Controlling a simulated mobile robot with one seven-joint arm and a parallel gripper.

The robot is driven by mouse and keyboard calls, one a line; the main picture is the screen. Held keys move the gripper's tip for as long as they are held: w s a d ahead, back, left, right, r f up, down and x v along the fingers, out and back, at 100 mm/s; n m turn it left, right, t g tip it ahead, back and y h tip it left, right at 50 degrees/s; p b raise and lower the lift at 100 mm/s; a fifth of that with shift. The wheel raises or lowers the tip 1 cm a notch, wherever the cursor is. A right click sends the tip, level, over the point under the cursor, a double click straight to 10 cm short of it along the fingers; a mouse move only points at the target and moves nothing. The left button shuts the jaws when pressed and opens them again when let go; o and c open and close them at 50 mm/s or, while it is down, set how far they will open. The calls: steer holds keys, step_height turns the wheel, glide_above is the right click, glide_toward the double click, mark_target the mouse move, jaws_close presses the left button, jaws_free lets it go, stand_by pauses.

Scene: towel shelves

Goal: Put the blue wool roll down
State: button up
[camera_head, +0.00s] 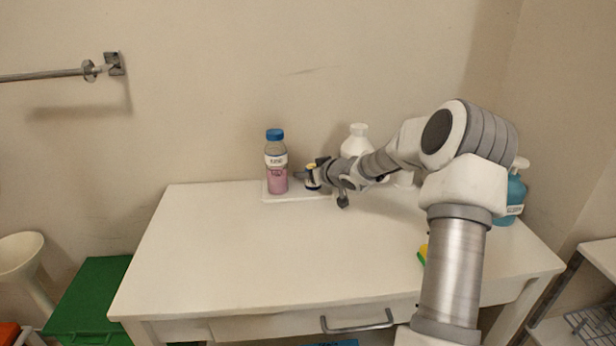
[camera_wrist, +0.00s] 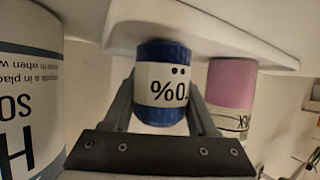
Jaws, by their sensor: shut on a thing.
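The blue wool roll (camera_wrist: 160,114) with a white label sits between the two fingers of my gripper (camera_wrist: 161,98), which is shut on it. In the head view the small dark roll (camera_head: 312,180) is at the back of the table, right of the pink bottle (camera_head: 277,172). The wrist view is upside down, and the roll's end meets or nearly meets the white tray (camera_wrist: 225,28); I cannot tell if it rests there. My forearm hides part of the tray in the head view.
The pink bottle (camera_wrist: 232,88) stands close beside the roll. A white bottle (camera_head: 355,143) is behind my arm, and a teal pump bottle (camera_head: 514,194) stands at the right. A yellow-green item (camera_head: 422,254) lies partly behind my arm. The front and left tabletop (camera_head: 230,250) is clear.

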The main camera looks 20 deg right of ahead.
steer(key=shift+f, duration=0.2)
steer(key=o, duration=1.4)
steer(key=shift+r, duration=0.1)
steer(key=shift+c, duration=0.2)
steer(key=shift+s+r, duration=0.2)
steer(key=shift+r, duration=0.15)
steer(key=p+v, duration=0.3)
steer(key=v, duration=0.8)
steer(key=shift+s+p, duration=0.35)
steer(key=shift+p, duration=0.05)
